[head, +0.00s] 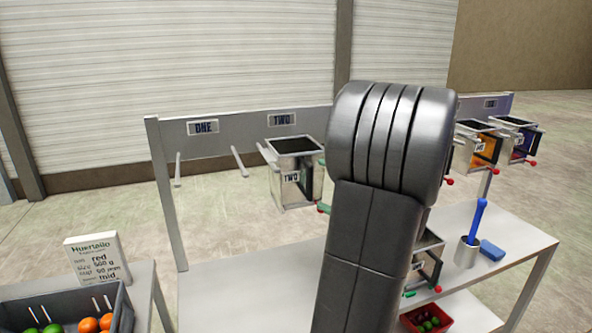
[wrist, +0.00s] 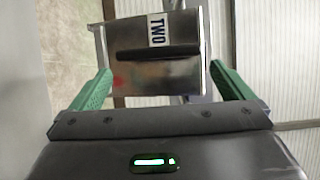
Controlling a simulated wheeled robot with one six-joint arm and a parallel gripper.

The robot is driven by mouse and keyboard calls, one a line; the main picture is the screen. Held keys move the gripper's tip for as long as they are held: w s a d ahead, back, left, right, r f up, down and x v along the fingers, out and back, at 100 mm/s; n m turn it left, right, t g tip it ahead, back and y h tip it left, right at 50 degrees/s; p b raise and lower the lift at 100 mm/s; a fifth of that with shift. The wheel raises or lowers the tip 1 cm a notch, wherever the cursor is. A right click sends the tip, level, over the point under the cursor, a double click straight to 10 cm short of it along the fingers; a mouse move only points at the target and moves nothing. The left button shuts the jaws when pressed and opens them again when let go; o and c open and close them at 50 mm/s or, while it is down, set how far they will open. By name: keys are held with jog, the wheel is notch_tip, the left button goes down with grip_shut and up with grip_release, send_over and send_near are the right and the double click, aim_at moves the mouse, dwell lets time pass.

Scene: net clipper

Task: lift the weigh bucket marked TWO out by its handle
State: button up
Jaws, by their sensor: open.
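The weigh bucket marked TWO (head: 297,182) is a shiny metal box, open at the top, hanging at the rail under the TWO sign (head: 282,119). In the wrist view its labelled face (wrist: 175,75) is ahead of my gripper (wrist: 160,72), with a dark bar handle (wrist: 155,52) across it. My gripper's two green fingers are open, one on each side of the bucket's face, and I see nothing held. I cannot tell whether the handle lies between the fingertips. In the head view my arm hides most of the gripper; green finger parts show beside the bucket's right side.
Empty pegs (head: 240,161) stick out by the ONE sign (head: 203,127).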

aim_at(301, 175)
jog(key=p+x, duration=0.1)
jog(key=x, duration=0.1)
jog(key=p+x, duration=0.1)
jog(key=x, duration=0.2)
jog(key=shift+w+d, duration=0.25)
jog(key=shift+w+a+f, duration=0.1)
jog(key=shift+w+a, duration=0.05)
jog(key=shift+a, duration=0.2)
jog(key=shift+c, duration=0.2)
jog(key=c, duration=1)
jog(key=shift+c, duration=0.2)
